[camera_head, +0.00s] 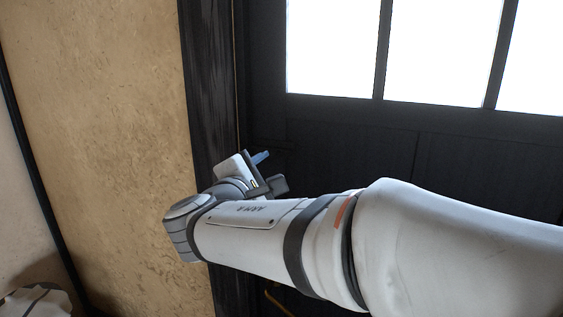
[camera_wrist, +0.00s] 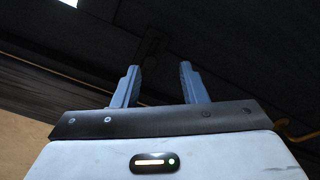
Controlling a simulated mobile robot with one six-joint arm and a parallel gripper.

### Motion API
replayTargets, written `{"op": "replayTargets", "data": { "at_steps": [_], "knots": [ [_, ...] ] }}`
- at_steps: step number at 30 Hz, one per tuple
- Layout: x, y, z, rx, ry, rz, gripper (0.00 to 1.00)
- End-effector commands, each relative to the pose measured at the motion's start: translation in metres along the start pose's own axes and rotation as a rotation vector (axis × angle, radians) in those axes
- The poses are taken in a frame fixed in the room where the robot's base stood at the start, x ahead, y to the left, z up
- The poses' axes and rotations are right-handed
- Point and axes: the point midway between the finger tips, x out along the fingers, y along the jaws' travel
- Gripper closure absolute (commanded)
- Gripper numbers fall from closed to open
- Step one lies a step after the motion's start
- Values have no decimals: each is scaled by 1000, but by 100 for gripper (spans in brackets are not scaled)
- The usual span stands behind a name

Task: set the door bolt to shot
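The dark door (camera_head: 345,150) has bright window panes in its upper part. My gripper (camera_head: 268,170) is at the door's left edge, close to the dark frame post. In the wrist view my gripper (camera_wrist: 160,70) has its two blue-grey fingers apart, with a clear gap between them. A faint dark shape, possibly the door bolt (camera_wrist: 150,48), shows just beyond and between the fingertips. It is too dark to tell its position or whether the fingers touch it. In the head view I cannot make out the bolt; my arm hides part of the door there.
The dark post (camera_head: 212,80) stands between the door and the clay wall (camera_head: 100,120). A brass-coloured curved handle (camera_head: 277,299) shows low on the door, below my arm; it also shows at the right in the wrist view (camera_wrist: 293,132). A pale object lies at bottom left.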

Motion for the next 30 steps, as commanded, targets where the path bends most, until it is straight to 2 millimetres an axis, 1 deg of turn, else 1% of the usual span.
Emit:
{"op": "replayTargets", "data": {
  "at_steps": [1, 2, 5, 12, 15, 18, 22, 28, 29, 30],
  "knots": [
    [-2, 6, -5, -11, 3, 26, 61],
    [-2, 9, -6, -16, 3, 36, 61],
    [7, 13, -6, -22, 1, 47, 61],
    [46, 15, -5, -22, 0, 44, 61],
    [60, 15, -6, -20, 1, 45, 61],
    [68, 15, -6, -20, 2, 45, 61],
    [74, 15, -6, -19, 4, 45, 61],
    [74, 14, -7, -18, 4, 46, 61],
    [74, 14, -7, -18, 4, 46, 62],
    [74, 14, -7, -18, 4, 46, 65]
  ]
}}
